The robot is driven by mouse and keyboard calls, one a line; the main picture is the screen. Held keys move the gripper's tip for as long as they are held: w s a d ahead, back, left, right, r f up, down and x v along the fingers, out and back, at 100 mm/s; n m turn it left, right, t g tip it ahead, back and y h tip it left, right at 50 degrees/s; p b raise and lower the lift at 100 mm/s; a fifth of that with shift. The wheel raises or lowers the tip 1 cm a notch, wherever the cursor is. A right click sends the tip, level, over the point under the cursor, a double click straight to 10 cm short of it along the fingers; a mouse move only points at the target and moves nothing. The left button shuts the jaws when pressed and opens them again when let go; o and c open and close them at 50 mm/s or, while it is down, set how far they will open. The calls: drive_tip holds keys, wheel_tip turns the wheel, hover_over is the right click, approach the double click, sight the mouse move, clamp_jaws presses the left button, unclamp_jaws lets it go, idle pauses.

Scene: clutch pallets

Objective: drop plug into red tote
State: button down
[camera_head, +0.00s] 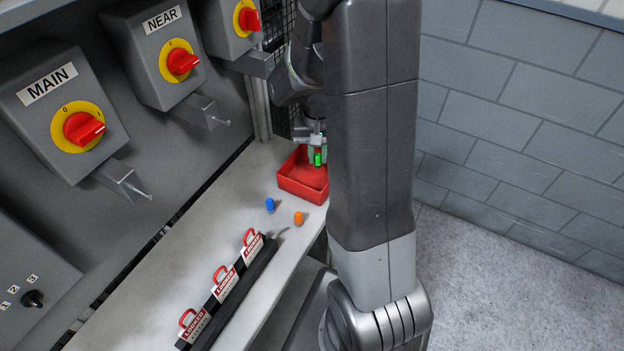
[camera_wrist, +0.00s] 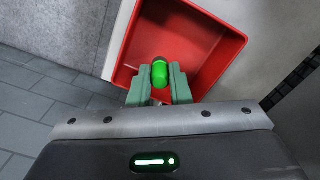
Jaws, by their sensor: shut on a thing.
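A green plug (camera_head: 318,159) is held between the fingertips of my gripper (camera_head: 317,152). In the wrist view the green plug (camera_wrist: 160,73) sits between the two green fingers of my gripper (camera_wrist: 160,85), which are shut on it. The red tote (camera_head: 302,187) stands on the far end of the grey bench. The plug appears over the tote's open top; its exact height above the floor of the tote is hard to tell. In the wrist view the red tote (camera_wrist: 205,22) surrounds the plug on the far side, and its visible inside looks empty.
A blue plug (camera_head: 270,205) and an orange plug (camera_head: 298,218) stand on the bench (camera_head: 215,215) in front of the tote. A black rack (camera_head: 228,290) holds red padlocks with tags. Switch boxes with red knobs line the left panel. My arm hides the tote's right side.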

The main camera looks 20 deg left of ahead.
drive_tip(key=shift+f, duration=0.55)
drive_tip(key=c, duration=1.3)
unclamp_jaws()
drive_tip(key=shift+o, duration=0.2)
drive_tip(key=shift+r, duration=0.15)
wheel_tip(320, 180, up, 14)
drive_tip(key=b, duration=0.1)
drive_tip(key=shift+f, duration=0.2)
drive_tip(key=shift+f, duration=0.1)
